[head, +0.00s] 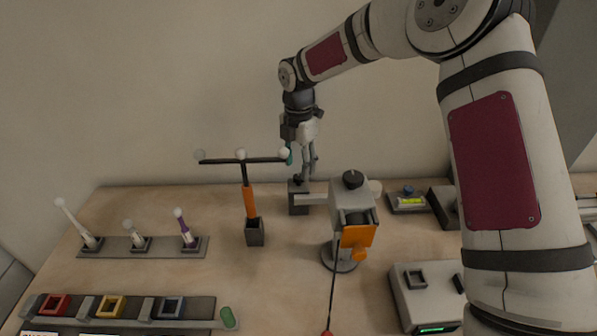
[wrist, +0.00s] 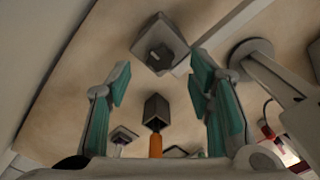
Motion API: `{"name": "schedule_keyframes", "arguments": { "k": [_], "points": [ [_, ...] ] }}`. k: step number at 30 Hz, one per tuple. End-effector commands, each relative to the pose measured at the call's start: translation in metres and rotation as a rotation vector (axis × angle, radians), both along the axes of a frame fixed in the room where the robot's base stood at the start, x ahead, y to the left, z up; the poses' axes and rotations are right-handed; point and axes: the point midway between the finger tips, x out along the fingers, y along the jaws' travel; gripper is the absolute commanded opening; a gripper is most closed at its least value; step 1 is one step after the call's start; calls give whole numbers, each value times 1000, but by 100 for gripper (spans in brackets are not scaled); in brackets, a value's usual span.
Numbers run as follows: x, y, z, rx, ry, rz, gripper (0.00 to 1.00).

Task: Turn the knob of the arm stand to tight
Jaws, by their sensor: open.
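A dark grey block (head: 299,207) with a dark knob (wrist: 160,54) on its top face stands near the wall, and a pale bar (head: 313,200) runs from it to a white head. I take this as the arm stand. My gripper (head: 304,172) hangs over the dark block, pointing down. In the wrist view its teal-padded fingers (wrist: 161,75) are apart, with the block's knob seen beyond the gap. Nothing is between them. The knob's setting cannot be read.
An orange post with a black crossbar (head: 241,160) and pale balls stands close left of my gripper. A grey rack (head: 115,249) with several rods is farther left. A grey box with a green display (head: 410,292) is front right. Some bare table lies at centre left.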

Motion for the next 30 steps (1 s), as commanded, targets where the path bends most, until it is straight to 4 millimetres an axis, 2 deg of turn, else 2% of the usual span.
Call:
{"name": "schedule_keyframes", "arguments": {
  "k": [3, 7, 19, 25, 30],
  "points": [
    [-1, 0, -18, 0, 1, 1, 47],
    [-1, 0, -30, 0, 1, 1, 47],
    [0, 0, -36, -1, -1, 0, 47],
    [0, 0, -36, 0, 0, 0, 2],
    [0, 0, -36, 0, 0, -1, 0]
  ]
}}
